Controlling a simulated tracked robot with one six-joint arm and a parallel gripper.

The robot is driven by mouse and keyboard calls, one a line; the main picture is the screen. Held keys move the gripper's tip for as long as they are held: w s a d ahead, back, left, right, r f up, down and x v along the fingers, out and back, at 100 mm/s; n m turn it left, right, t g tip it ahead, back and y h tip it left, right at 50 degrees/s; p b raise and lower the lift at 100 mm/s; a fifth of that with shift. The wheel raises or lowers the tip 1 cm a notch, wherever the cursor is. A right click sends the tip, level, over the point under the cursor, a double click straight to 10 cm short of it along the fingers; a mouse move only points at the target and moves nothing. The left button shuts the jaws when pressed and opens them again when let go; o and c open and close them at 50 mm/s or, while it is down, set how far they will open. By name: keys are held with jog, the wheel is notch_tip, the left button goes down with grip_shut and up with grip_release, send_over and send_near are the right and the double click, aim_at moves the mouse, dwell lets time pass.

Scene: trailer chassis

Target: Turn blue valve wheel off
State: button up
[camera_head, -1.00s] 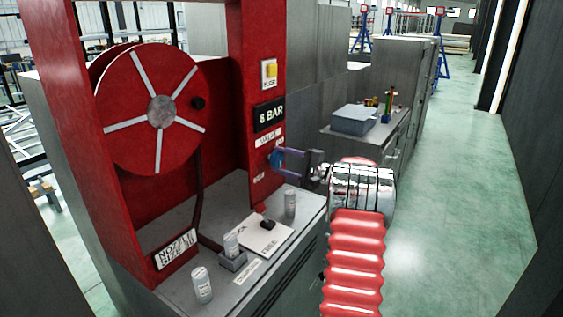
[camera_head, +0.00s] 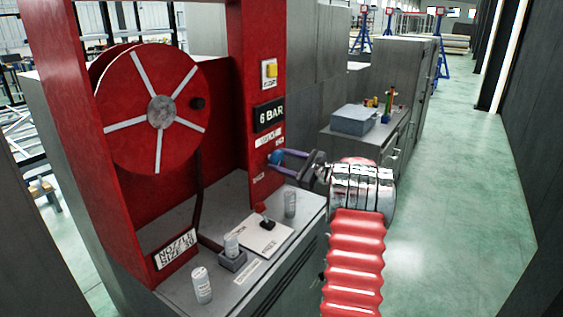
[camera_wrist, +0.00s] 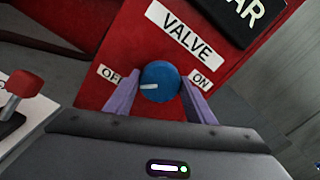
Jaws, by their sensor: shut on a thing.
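The blue valve wheel (camera_wrist: 160,82) sits on the red panel under the VALVE sign (camera_wrist: 186,31). Its white pointer mark points left, roughly toward the OFF label (camera_wrist: 111,77); the ON label (camera_wrist: 200,80) is on the right. My gripper (camera_wrist: 160,98) is shut on the wheel, one purple finger at each side. In the head view the wheel (camera_head: 275,158) shows at the fingertips of my gripper (camera_head: 281,161), which reaches in from the right, its fingers one above the other.
A pressure sign reading 6 BAR (camera_head: 269,115) is above the valve. A red hose reel (camera_head: 150,105) stands at left. The grey bench (camera_head: 215,200) below holds several small cans and a small lever on a white plate (camera_head: 262,238). Green floor is open at right.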

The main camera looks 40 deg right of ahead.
jog(key=shift+s+d+f+m, duration=0.1)
jog(key=shift+f+m, duration=0.2)
jog(key=shift+f, duration=0.1)
jog(key=o, duration=0.7)
jog(key=shift+c, duration=0.2)
jog(key=o, duration=0.4)
jog(key=shift+r, duration=0.2)
jog(key=v, duration=1.3)
jog(key=shift+s+d, duration=0.1)
jog(key=shift+s, duration=0.2)
